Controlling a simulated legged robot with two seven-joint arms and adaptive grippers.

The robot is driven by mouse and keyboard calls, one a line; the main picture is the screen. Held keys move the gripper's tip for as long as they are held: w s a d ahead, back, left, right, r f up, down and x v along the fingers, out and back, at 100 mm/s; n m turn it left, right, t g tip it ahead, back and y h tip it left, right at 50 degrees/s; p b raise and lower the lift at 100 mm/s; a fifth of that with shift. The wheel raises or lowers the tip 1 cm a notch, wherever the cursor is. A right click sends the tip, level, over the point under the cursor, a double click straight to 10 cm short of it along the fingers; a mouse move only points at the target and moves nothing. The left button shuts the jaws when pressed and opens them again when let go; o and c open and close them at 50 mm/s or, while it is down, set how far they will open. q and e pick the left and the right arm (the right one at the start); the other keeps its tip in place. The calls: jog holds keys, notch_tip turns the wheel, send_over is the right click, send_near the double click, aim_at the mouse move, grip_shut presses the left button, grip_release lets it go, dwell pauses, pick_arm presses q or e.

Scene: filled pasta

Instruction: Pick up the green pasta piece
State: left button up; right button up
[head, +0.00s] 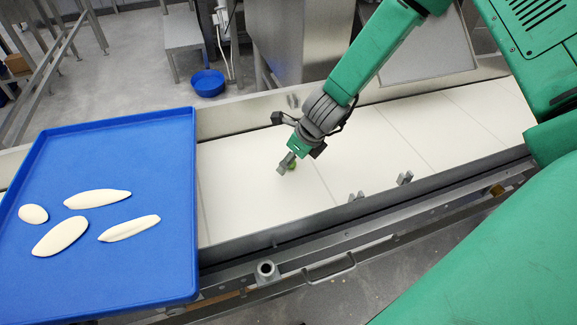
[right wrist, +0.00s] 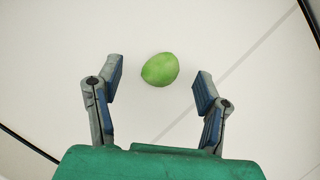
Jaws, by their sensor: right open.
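The green pasta piece (right wrist: 160,69) is a smooth egg-shaped lump on the pale belt surface. In the right wrist view it lies between the lines of the two fingers, around their tips, with clear gaps on both sides. My right gripper (right wrist: 158,78) is open and empty, pointing down over the piece. In the head view my right gripper (head: 286,163) is low above the belt and hides most of the green piece (head: 293,166). I cannot tell the exact height left between fingertips and belt. My left gripper is not in view.
A blue tray (head: 150,270) at the left holds several cream pasta pieces (head: 60,236). The pale conveyor belt (head: 380,150) has raised metal edges, with small brackets (head: 404,178) along the near rail. The belt around the green piece is clear. A blue bowl (head: 207,83) sits on the floor behind.

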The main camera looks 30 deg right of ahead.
jog(key=shift+w+d+f, duration=0.1)
jog(key=shift+w+f, duration=0.1)
jog(key=shift+f, duration=0.3)
jog(key=shift+d, duration=0.2)
jog(key=shift+a, duration=0.4)
jog(key=c, duration=0.8)
jog(key=shift+d+r, duration=0.1)
jog(key=shift+c, duration=0.2)
